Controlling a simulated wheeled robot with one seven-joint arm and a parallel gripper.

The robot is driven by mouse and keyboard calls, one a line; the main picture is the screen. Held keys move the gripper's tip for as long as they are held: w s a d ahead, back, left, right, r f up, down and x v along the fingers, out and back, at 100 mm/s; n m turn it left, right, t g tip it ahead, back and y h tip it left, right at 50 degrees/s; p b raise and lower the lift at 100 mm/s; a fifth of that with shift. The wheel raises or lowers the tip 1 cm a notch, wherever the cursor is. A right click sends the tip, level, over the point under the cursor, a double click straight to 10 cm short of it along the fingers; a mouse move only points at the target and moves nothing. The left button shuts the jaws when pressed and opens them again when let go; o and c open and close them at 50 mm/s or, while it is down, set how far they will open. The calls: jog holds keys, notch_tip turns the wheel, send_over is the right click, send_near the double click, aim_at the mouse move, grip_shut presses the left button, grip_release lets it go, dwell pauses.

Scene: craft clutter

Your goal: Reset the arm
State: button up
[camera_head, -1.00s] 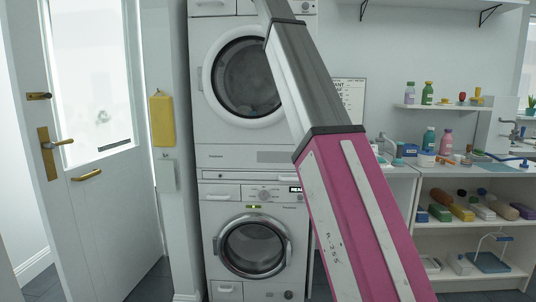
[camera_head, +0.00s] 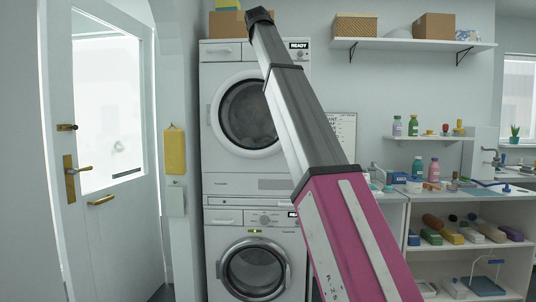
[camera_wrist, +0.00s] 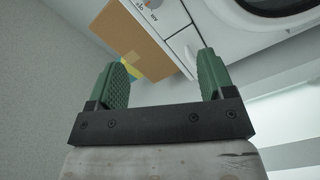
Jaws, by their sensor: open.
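My gripper (camera_wrist: 163,70) is open and empty in the wrist view, its two green ridged fingers wide apart. In the head view my pink and grey arm rises from the lower right to the upper middle, in front of the stacked machines. Its dark far end is near the top edge, and the gripper's fingers cannot be made out there. Past the fingers, the tilted wrist view shows a cardboard box (camera_wrist: 150,38) and part of a white machine with a round door (camera_wrist: 275,8).
Two white front-loading machines (camera_head: 228,178) are stacked at the centre. A white door (camera_head: 110,225) is at the left, with a yellow hanging item (camera_head: 175,152) beside it. At the right are a high shelf (camera_head: 400,44), a small shelf with bottles, and a cluttered counter (camera_head: 480,192).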

jog(key=w+d+f+m+g, duration=0.1)
jog(key=w+d+f+g, duration=0.1)
jog(key=f, duration=1.5)
jog(key=w+d+f+m+g, duration=0.1)
jog(key=w+d+f+g, duration=0.15)
jog(key=f, duration=1.35)
jog(key=w+d+f+m+g, duration=0.2)
jog(key=d+f, duration=0.1)
jog(key=f, duration=1.4)
jog(key=s+d+f+m+g, duration=0.1)
jog(key=s+d+f, duration=0.1)
jog(key=f, duration=0.7)
jog(key=s+d+f+g, duration=0.1)
jog(key=s+d+f, duration=0.1)
jog(key=f, duration=0.7)
jog(key=s+d+f+m+g, duration=0.25)
jog(key=s+f, duration=0.35)
jog(key=f, duration=0.5)
jog(key=s+d+f+m+g, duration=0.1)
jog(key=s+d+f+g, duration=0.15)
jog(key=s+f, duration=0.6)
jog(key=s+d+f+m+g, duration=0.2)
jog(key=s+f, duration=0.8)
jog(key=f, duration=0.1)
jog(key=s+d+f+m+g+y, duration=0.1)
jog(key=s+d+f+g, duration=0.1)
jog(key=s+f, duration=0.8)
jog(key=shift+d+f+m, duration=0.35)
jog(key=shift+d+f, duration=0.05)
jog(key=shift+d, duration=0.4)
